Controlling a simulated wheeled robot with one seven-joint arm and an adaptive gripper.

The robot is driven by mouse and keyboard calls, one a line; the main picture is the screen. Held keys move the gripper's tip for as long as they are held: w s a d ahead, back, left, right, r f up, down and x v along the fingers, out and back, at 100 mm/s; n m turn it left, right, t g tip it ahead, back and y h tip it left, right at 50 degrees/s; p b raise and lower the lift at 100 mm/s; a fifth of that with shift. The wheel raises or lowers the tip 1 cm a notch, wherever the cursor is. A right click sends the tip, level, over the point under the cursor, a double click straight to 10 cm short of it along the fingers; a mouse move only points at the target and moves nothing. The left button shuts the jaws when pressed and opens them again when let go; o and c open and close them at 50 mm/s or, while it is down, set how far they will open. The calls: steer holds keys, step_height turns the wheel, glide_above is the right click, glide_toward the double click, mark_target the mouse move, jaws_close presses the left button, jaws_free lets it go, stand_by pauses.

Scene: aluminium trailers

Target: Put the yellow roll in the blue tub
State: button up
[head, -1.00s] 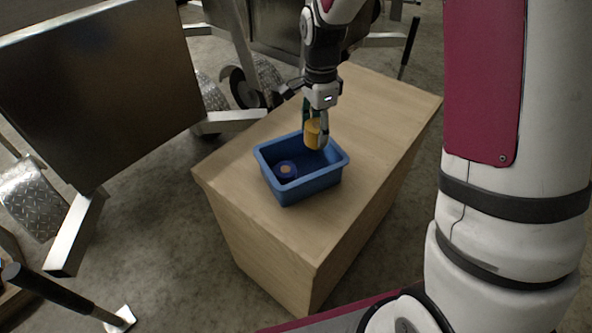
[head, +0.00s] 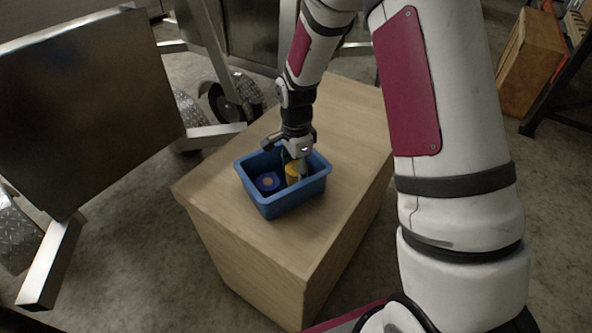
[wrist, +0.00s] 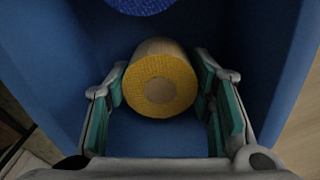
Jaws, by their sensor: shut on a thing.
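The blue tub (head: 277,207) stands on the wooden block. The yellow roll (head: 292,173) is down inside the tub's right part, between my gripper's fingers. My gripper (head: 297,168) reaches into the tub from above and is shut on the roll. In the wrist view, the yellow roll (wrist: 160,85) shows its textured yellow end and pale core between the green finger pads of my gripper (wrist: 163,100). The tub's blue wall and floor (wrist: 60,60) surround it. I cannot tell whether the roll touches the floor.
A blue roll (head: 267,182) with a tan core lies in the tub's left part; it also shows at the top of the wrist view (wrist: 140,4). The wooden block (head: 300,240) has free top around the tub. Metal trailers (head: 85,95) stand at left and behind.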

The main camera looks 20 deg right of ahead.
steer(key=shift+f, duration=0.2)
steer(key=o, duration=1.2)
steer(key=shift+r, duration=0.1)
